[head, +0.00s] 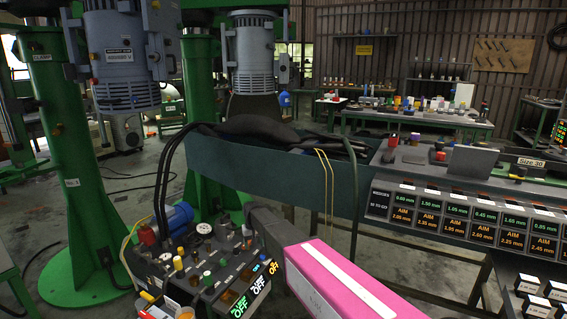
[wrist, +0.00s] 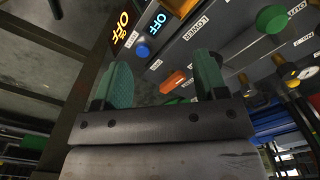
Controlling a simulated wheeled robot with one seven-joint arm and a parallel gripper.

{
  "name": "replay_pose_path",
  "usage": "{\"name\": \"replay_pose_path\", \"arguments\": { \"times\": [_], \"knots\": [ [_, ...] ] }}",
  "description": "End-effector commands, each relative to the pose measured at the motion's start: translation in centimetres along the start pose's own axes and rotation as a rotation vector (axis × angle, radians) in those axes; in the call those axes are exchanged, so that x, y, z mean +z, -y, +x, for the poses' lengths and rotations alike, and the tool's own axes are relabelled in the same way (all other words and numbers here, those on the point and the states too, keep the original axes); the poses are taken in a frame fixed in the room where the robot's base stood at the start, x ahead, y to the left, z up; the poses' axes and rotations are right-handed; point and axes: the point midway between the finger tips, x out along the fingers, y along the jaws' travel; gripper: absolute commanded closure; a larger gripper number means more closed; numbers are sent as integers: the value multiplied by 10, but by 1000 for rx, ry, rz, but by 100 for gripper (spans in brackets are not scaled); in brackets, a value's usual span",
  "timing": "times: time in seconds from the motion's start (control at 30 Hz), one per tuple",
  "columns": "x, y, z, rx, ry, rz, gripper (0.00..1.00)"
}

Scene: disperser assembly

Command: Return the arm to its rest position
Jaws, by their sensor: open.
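My gripper (wrist: 163,77) shows in the wrist view with its two green fingers spread apart. No object is held between them. Beyond the fingers is the control panel (wrist: 215,50), with a blue button (wrist: 142,50), an orange button (wrist: 172,81) and a green knob (wrist: 271,18). I cannot tell whether the fingers touch the panel. In the head view my pink arm link (head: 335,283) reaches in from the bottom, beside the control panel (head: 205,292). The fingers cannot be made out clearly there.
Green machine columns (head: 65,165) stand at the left. A dark green beam (head: 270,172) with hoses crosses behind the panel. A bench with a size display board (head: 465,218) stands at the right. Yellow cords (head: 326,175) hang over the beam. Open floor (head: 405,265) shows below the display board.

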Motion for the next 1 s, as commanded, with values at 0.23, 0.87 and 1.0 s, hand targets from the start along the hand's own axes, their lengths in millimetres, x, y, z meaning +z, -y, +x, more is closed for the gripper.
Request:
{"name": "replay_pose_path", "arguments": {
  "times": [0.23, 0.87, 1.0],
  "knots": [
    [135, -112, -14, 0, 0, 128, 34],
    [356, -223, -44, 1, -5, 343, 34],
    [355, -223, -44, 2, -5, 343, 34]
  ]
}}
